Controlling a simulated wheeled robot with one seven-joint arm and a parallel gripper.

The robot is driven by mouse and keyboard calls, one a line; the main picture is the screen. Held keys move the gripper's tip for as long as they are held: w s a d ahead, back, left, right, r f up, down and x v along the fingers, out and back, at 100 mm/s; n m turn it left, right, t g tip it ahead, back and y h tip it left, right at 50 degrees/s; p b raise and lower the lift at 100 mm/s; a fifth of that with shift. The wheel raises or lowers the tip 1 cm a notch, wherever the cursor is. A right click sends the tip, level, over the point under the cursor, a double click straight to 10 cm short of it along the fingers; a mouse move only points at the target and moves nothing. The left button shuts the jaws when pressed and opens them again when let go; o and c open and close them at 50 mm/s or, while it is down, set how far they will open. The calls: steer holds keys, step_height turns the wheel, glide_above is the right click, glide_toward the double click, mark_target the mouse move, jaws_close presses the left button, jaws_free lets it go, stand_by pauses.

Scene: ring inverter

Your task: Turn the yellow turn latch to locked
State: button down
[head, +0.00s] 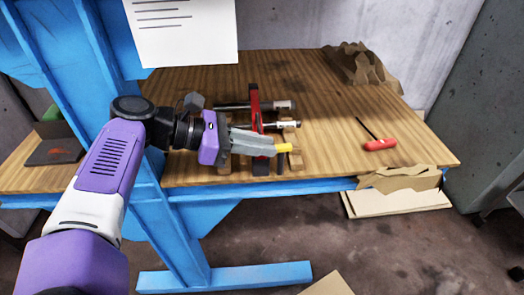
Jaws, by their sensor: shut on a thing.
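The yellow turn latch (284,148) shows as a small yellow piece at the right end of my gripper, near the front edge of the wooden table. My gripper (276,149) reaches in from the left with its grey fingers shut on the latch. The fingers hide part of the latch, and I cannot tell its turn angle. A red upright piece (255,105) stands just behind the fingers, among dark and metal rods (283,105) with pale ends.
A screwdriver with a red handle (380,144) lies on the wooden table (335,100) to the right. Torn brown cardboard (360,68) is at the back right. Blue frame posts (55,70) and a hanging white paper (180,30) are at the left. The table's middle right is mostly clear.

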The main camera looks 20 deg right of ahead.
stand_by(0.4)
steer(key=c, duration=1.4)
jaws_free()
steer(key=shift+r+p, duration=0.15)
steer(key=shift+p, duration=0.2)
